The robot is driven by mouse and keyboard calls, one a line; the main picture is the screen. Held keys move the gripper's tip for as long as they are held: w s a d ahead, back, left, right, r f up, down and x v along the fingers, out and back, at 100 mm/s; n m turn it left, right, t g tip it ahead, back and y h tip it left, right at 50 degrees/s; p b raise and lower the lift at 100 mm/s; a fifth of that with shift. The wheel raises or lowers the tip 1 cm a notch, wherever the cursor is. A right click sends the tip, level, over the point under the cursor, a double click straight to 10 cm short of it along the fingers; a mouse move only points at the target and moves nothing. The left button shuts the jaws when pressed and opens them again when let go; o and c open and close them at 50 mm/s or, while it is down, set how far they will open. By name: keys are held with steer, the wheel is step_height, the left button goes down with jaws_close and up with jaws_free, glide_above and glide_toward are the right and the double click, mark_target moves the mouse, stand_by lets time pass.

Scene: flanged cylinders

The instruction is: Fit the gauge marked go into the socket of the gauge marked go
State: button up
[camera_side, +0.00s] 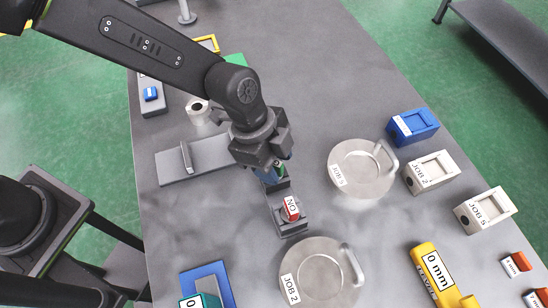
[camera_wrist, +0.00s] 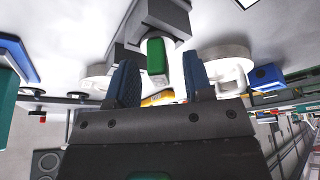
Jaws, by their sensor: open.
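My gripper (camera_side: 273,177) is low over the far end of a dark grey stand, its blue-tipped fingers apart. In the wrist view my gripper (camera_wrist: 160,84) is open, with a green block (camera_wrist: 156,55) showing between and beyond the fingertips. A sliver of green (camera_side: 281,169) also shows beside the fingers in the side view. I cannot read any mark on it. The dark stand (camera_side: 293,228) carries a red and white block (camera_side: 291,208) marked NO at its near end; the stand also shows in the wrist view (camera_wrist: 165,14). I cannot make out a socket marked go.
Round metal discs with handles, marked JOB 5 (camera_side: 350,184) and JOB 2 (camera_side: 318,284), lie right and in front. White boxes (camera_side: 484,212) and a blue box (camera_side: 412,127) stand at right. A yellow level (camera_side: 437,273) lies near. A grey plate (camera_side: 208,160) lies left.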

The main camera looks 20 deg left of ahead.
steer(key=shift+r, duration=0.1)
steer(key=v, duration=0.6)
steer(key=shift+a+r, duration=0.15)
steer(key=shift+r, duration=0.25)
stand_by(0.6)
steer(key=a+r+n+t, duration=0.2)
steer(key=a+r+n, duration=0.4)
steer(key=a, duration=0.4)
steer(key=s+a+r+n+t+y, duration=0.1)
steer(key=s+a+r+n+y, duration=0.1)
steer(key=a+n, duration=0.4)
steer(key=s+a+r+n+t+y, duration=0.2)
steer(key=s+a+n, duration=0.4)
steer(key=a, duration=0.7)
steer(key=shift+s+a+r+t, duration=0.3)
steer(key=shift+s+r, duration=0.4)
steer(key=shift+r, duration=0.2)
